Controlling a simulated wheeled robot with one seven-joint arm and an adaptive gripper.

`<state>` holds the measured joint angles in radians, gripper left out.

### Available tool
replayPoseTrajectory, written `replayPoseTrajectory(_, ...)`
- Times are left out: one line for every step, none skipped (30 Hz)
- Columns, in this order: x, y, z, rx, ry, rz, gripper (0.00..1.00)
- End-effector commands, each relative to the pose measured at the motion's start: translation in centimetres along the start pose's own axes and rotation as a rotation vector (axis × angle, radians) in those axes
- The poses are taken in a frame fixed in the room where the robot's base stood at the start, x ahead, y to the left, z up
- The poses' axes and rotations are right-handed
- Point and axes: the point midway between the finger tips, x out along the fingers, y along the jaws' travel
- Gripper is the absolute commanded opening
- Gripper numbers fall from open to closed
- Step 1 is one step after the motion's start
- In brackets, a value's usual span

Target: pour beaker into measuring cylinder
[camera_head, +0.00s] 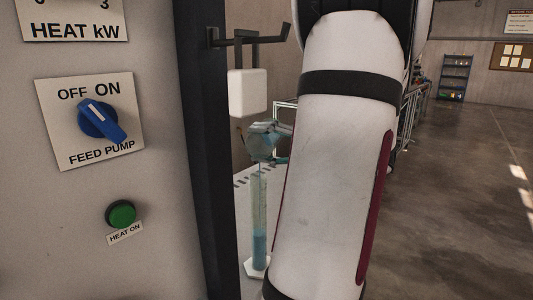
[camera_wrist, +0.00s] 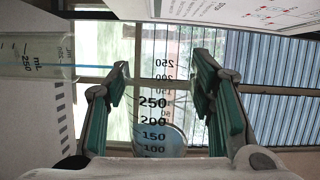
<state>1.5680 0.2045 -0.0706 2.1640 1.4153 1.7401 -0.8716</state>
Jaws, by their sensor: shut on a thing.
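My gripper (camera_wrist: 160,78) is shut on the clear beaker (camera_wrist: 153,115), one green-padded finger on each side of its marked wall. In the head view, the beaker (camera_head: 262,143) is tilted above the measuring cylinder (camera_head: 259,205), and my arm hides most of the gripper. The cylinder stands upright on its white base, with blue liquid in its lower part. In the wrist view, the cylinder (camera_wrist: 35,57) lies sideways at upper left. A thin blue line, apparently a liquid stream, runs between it and the beaker. Some pale blue liquid shows low in the beaker.
A control panel with a blue feed pump knob (camera_head: 99,119) and a green button (camera_head: 121,214) fills the left. A dark post (camera_head: 203,150) and a white block (camera_head: 247,92) stand close to the beaker. Open floor (camera_head: 460,190) lies to the right.

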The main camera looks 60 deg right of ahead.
Motion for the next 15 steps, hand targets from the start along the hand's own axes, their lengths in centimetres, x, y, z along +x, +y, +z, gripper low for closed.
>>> replayPoseTrajectory(0.1,-0.07,0.07,-0.001,-0.003,0.0,0.12)
replayPoseTrajectory(0.11,-0.07,0.07,-0.001,-0.003,0.0,0.12)
replayPoseTrajectory(0.11,-0.07,0.08,-0.001,-0.003,0.0,0.12)
replayPoseTrajectory(0.11,-0.07,0.08,-0.001,-0.003,0.0,0.12)
replayPoseTrajectory(0.11,-0.08,0.08,-0.001,-0.003,0.0,0.12)
replayPoseTrajectory(0.12,-0.08,0.08,-0.001,-0.003,0.0,0.12)
replayPoseTrajectory(0.13,-0.07,0.09,-0.002,-0.003,0.0,0.12)
replayPoseTrajectory(0.15,-0.05,0.1,-0.005,-0.003,0.0,0.12)
replayPoseTrajectory(0.2,-0.01,0.13,-0.011,-0.003,0.0,0.12)
replayPoseTrajectory(0.23,0.02,0.16,-0.016,-0.003,0.0,0.12)
replayPoseTrajectory(0.28,0.06,0.19,-0.023,-0.003,0.0,0.12)
replayPoseTrajectory(0.33,0.1,0.23,-0.033,-0.003,0.0,0.12)
replayPoseTrajectory(0.36,0.12,0.26,-0.04,-0.003,0.0,0.12)
replayPoseTrajectory(0.39,0.11,0.29,-0.046,-0.003,0.0,0.12)
replayPoseTrajectory(0.4,0.08,0.31,-0.051,-0.003,0.0,0.12)
